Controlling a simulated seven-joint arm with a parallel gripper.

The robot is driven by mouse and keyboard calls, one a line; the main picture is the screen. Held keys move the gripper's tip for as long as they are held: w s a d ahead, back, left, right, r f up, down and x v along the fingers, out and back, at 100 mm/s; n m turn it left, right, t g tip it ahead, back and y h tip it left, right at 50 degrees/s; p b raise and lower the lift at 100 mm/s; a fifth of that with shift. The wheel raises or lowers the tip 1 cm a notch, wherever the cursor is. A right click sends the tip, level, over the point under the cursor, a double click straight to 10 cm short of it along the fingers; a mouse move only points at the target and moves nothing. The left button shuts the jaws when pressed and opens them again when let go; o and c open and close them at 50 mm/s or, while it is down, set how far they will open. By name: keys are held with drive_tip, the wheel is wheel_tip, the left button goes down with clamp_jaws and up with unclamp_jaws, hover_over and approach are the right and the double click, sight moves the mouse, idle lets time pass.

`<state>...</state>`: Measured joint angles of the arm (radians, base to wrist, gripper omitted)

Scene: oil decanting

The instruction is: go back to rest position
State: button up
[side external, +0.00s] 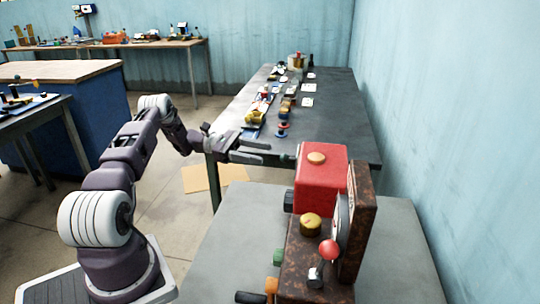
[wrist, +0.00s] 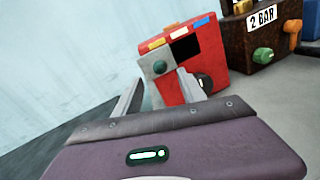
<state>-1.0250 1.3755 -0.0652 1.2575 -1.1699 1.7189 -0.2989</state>
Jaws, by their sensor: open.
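My gripper (side external: 264,152) is open in the side external view, stretched out to the right over the gap between the two grey tables. Its two fingers are apart, with nothing seen between them. The red box (side external: 320,178) stands just right of the fingertips. In the wrist view, my gripper (wrist: 158,90) points toward the red box (wrist: 208,55), which has a green knob and a dark square opening. One finger overlaps the front of the box in that view; I cannot tell whether it touches.
A rusty brown machine (side external: 305,255) with a brass cap, a red-balled lever and a gauge stands on the near grey table (side external: 400,270). The "2 BAR" label (wrist: 262,17) shows in the wrist view. The far table (side external: 345,120) carries several small items. A blue wall runs along the right.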

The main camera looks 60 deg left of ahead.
drive_tip(key=shift+s+a, duration=0.1)
drive_tip(key=d+r+m+g+y, duration=0.3)
drive_tip(key=d+r+m+g, duration=0.4)
drive_tip(key=d+r, duration=0.55)
drive_tip(key=s+d+r+m+g+y, duration=0.3)
drive_tip(key=s+d+r+m+y, duration=0.15)
drive_tip(key=s+d, duration=0.5)
drive_tip(key=s+d+m+t+y, duration=0.2)
drive_tip(key=s+m, duration=0.3)
drive_tip(key=s, duration=0.4)
drive_tip(key=s+d+m+t+y, duration=0.3)
drive_tip(key=s+m+y, duration=0.2)
drive_tip(key=s, duration=0.4)
drive_tip(key=shift+s+d+r+m+t, duration=0.15)
drive_tip(key=shift+s+r+m+t, duration=0.15)
drive_tip(key=shift+m, duration=0.25)
drive_tip(key=shift+o, duration=0.4)
drive_tip(key=shift+w+r+y, duration=0.1)
drive_tip(key=shift+y, duration=0.15)
